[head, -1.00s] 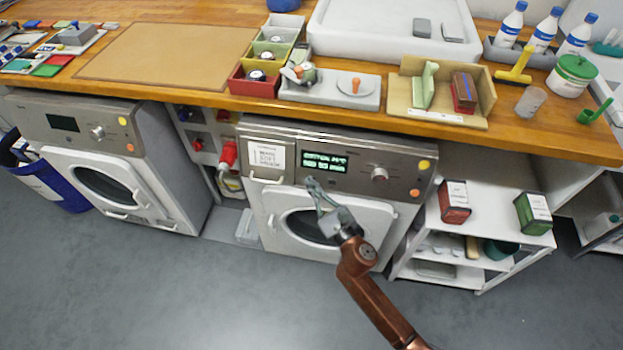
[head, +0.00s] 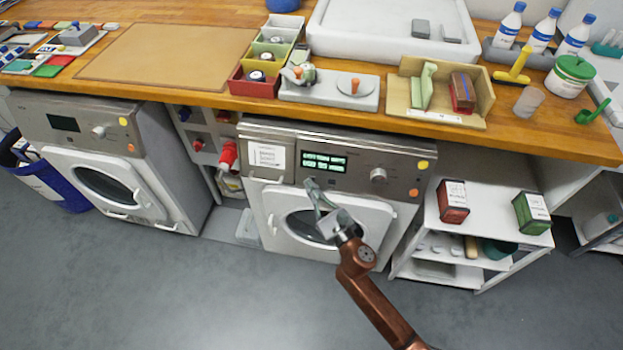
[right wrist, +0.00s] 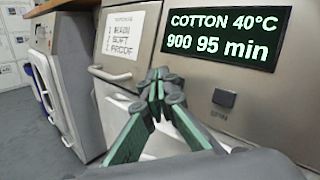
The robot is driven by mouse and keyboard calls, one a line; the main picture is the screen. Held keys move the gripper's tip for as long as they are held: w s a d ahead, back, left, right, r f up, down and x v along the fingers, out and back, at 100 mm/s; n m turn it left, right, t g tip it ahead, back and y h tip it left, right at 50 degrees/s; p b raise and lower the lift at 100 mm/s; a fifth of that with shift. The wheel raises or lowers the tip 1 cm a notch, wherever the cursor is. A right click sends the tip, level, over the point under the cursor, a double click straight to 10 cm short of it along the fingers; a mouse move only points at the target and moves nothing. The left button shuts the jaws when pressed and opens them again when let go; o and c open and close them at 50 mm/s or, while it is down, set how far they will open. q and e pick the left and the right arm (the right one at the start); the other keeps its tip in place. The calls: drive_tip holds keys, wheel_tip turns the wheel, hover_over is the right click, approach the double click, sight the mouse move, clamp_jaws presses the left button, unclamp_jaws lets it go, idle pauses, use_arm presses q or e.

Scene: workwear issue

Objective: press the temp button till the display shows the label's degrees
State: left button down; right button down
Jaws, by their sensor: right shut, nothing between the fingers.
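The right washing machine's display (head: 324,162) is lit; in the right wrist view the display (right wrist: 226,32) reads "COTTON 40°C" and "900 95 min". My right gripper (head: 310,183) is shut and empty, its tips at the panel below the display's left end. In the right wrist view the gripper (right wrist: 158,76) covers the panel left of a dark button (right wrist: 223,98) marked "SPIN". No temp button shows; that spot is hidden, and I cannot tell whether the tips touch. A white label (right wrist: 124,33) on the drawer lists numbered words, apparently without degrees. My left gripper is out of view.
A round knob (head: 379,175) and a yellow button (head: 422,165) sit right of the display. A second washer (head: 80,150) with a dark display stands left. A white shelf (head: 480,250) with tins stands right. The wooden counter (head: 340,112) overhangs above; the floor in front is clear.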

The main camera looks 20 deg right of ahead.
drive_tip(key=shift+s, duration=0.1)
